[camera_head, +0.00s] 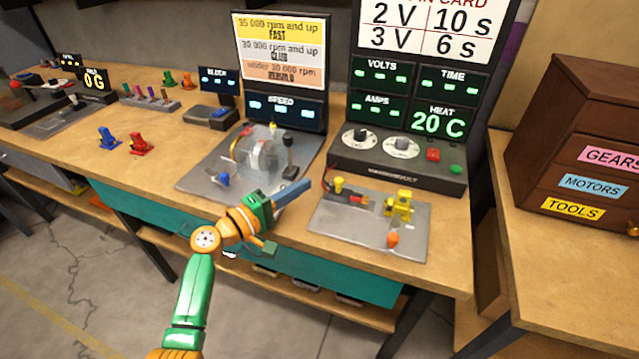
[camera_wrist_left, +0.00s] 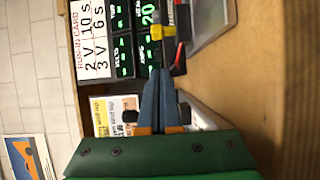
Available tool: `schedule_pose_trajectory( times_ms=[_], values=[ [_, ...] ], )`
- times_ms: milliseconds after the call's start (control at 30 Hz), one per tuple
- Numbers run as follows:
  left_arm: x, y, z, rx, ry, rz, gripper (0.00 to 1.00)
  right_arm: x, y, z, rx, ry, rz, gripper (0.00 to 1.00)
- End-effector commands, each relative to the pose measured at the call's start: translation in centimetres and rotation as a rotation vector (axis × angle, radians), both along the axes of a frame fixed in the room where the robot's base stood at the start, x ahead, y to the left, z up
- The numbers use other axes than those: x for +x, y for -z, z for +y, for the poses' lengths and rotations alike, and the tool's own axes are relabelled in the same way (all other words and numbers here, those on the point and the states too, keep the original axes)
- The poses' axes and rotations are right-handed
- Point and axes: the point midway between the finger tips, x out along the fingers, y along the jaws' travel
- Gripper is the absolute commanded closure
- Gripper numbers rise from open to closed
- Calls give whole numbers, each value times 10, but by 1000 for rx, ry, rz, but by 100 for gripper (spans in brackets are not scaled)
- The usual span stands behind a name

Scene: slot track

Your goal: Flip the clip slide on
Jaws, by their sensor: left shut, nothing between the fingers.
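A grey metal plate (camera_head: 345,230) lies at the bench's front edge. On its upper left stands a small yellow upright part (camera_head: 339,184) beside a red and black piece (camera_head: 357,198). A yellow holder (camera_head: 400,204) and an orange knob (camera_head: 392,239) are further right on it. I cannot tell for sure which part is the clip slide. My left gripper (camera_head: 307,185) is shut and empty, its blue-grey fingers just left of the yellow part. In the left wrist view, the shut fingertips (camera_wrist_left: 162,72) point at the yellow part (camera_wrist_left: 162,32), seemingly with a small gap.
A power supply (camera_head: 395,162) with dials and a display reading 20 C stands behind the plate. A second plate (camera_head: 205,175) with a clear round device is to the left. Blue and red small parts (camera_head: 138,144) lie further left. A brown drawer cabinet (camera_head: 575,130) stands right.

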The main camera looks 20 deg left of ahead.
Motion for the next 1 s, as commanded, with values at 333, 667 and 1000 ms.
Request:
schedule_pose_trajectory(
  times_ms=[333, 667, 1000],
  values=[
    [14, -1, -40, 0, 1, 1, 100, 0, -17, -2, -2, -2, 0, 50],
    [15, 1, -41, 1, 1, 0, 100, 0, -16, -3, -5, -3, -1, 50],
    [13, 0, -77, -1, 1, 0, 100, 0, -20, -4, -6, -2, -1, 50]
  ],
)
